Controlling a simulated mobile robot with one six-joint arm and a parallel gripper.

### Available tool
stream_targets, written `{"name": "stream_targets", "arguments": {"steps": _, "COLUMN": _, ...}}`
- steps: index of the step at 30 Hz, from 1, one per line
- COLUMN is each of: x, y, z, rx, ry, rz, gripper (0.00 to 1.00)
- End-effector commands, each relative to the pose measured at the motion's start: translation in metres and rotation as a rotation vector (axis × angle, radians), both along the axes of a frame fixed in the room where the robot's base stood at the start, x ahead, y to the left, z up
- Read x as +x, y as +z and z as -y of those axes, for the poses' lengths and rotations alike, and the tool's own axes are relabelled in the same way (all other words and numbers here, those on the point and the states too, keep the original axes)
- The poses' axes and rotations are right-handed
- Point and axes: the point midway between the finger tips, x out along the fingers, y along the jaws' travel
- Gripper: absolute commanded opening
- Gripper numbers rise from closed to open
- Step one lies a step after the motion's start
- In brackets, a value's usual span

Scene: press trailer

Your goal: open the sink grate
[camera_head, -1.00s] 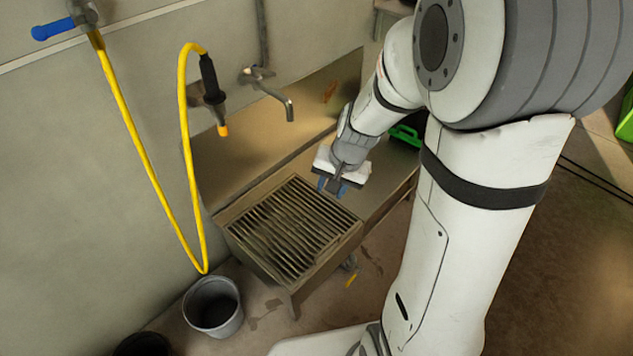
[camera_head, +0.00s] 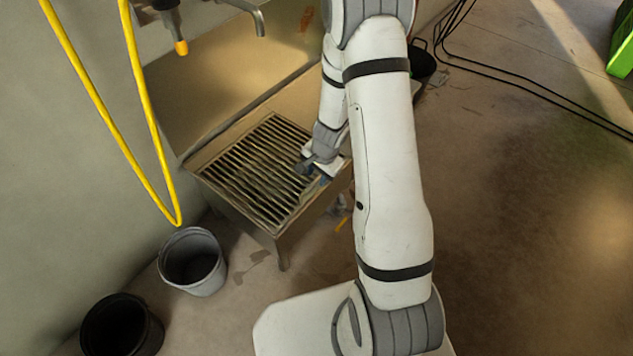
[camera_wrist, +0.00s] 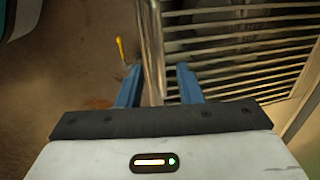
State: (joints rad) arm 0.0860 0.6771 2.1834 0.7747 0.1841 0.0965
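The sink grate (camera_head: 255,165), a panel of parallel metal bars, lies flat over the sink basin in the head view. Its bars (camera_wrist: 245,45) also fill the upper right of the wrist view. My gripper (camera_head: 323,177) is at the grate's right edge, partly covered by my own arm. In the wrist view my gripper (camera_wrist: 158,82) has its two blue fingers apart. A metal edge beside the bars (camera_wrist: 152,45) runs between them. I cannot tell whether the fingers touch it or how far below them it lies.
A grey bucket (camera_head: 192,262) and a black bucket (camera_head: 121,326) stand on the floor at left. A yellow hose (camera_head: 90,90) hangs along the wall. A faucet (camera_head: 246,14) reaches over the sink. The floor at right is mostly clear.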

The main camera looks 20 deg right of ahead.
Motion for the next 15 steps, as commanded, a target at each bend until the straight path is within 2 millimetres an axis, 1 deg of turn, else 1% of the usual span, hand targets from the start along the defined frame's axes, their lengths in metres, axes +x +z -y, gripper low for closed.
{"name": "stream_targets", "arguments": {"steps": 1, "x": 0.0011, "y": -0.0101, "z": -0.0008, "rx": 0.000, "ry": 0.002, "rz": 0.000, "gripper": 0.33}}
{"name": "stream_targets", "arguments": {"steps": 4, "x": 0.0025, "y": -0.0165, "z": -0.0017, "rx": 0.000, "ry": 0.001, "rz": 0.000, "gripper": 0.33}}
{"name": "stream_targets", "arguments": {"steps": 14, "x": 0.0031, "y": -0.0178, "z": -0.0018, "rx": 0.000, "ry": 0.001, "rz": 0.000, "gripper": 0.33}}
{"name": "stream_targets", "arguments": {"steps": 15, "x": 0.0031, "y": -0.0178, "z": -0.0017, "rx": 0.000, "ry": 0.001, "rz": 0.000, "gripper": 0.29}}
